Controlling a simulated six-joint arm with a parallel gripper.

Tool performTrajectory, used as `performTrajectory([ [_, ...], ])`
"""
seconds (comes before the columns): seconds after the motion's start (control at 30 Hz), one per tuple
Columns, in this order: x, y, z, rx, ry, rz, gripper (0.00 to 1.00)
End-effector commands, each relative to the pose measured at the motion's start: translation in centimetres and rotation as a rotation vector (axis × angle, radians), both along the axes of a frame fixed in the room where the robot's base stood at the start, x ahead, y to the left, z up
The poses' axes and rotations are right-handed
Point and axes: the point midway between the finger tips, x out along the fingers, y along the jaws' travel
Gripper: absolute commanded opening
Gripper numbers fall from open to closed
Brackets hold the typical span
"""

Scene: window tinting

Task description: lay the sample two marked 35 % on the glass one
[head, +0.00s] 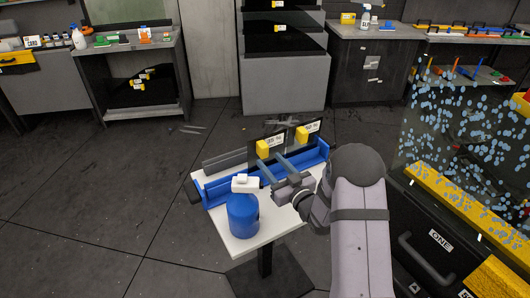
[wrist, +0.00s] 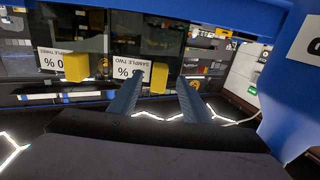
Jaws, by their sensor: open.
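Sample two, a dark sheet with a yellow grip block (head: 262,149) and a white label, stands upright in the blue rack on the small table. In the wrist view its yellow block (wrist: 159,82) shows between my fingers; its upside-down label reads SAMPLE TWO, and a finger partly hides the percentage. My gripper (head: 270,161) is open, its fingers pointing at that block; I cannot tell whether they touch it. The glass one (head: 462,115) is a clear pane covered in blue drops at the right, above a dark panel marked ONE.
Sample three (head: 302,134) stands just right of sample two in the blue rack (head: 218,190). A blue spray bottle (head: 242,212) stands at the front of the white table (head: 222,222). A yellow ledge (head: 455,188) runs along the glass's lower edge. Benches line the back; open floor lies left.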

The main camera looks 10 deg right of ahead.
Motion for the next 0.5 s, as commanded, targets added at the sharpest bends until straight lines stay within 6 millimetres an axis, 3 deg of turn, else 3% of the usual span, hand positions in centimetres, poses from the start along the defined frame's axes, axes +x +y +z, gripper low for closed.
performTrajectory([
  [0.23, 0.8, 0.3, 0.3, 0.000, 0.000, 0.000, 0.44],
  [0.5, 3.5, 1.4, 0.5, -0.001, 0.001, 0.000, 0.44],
])
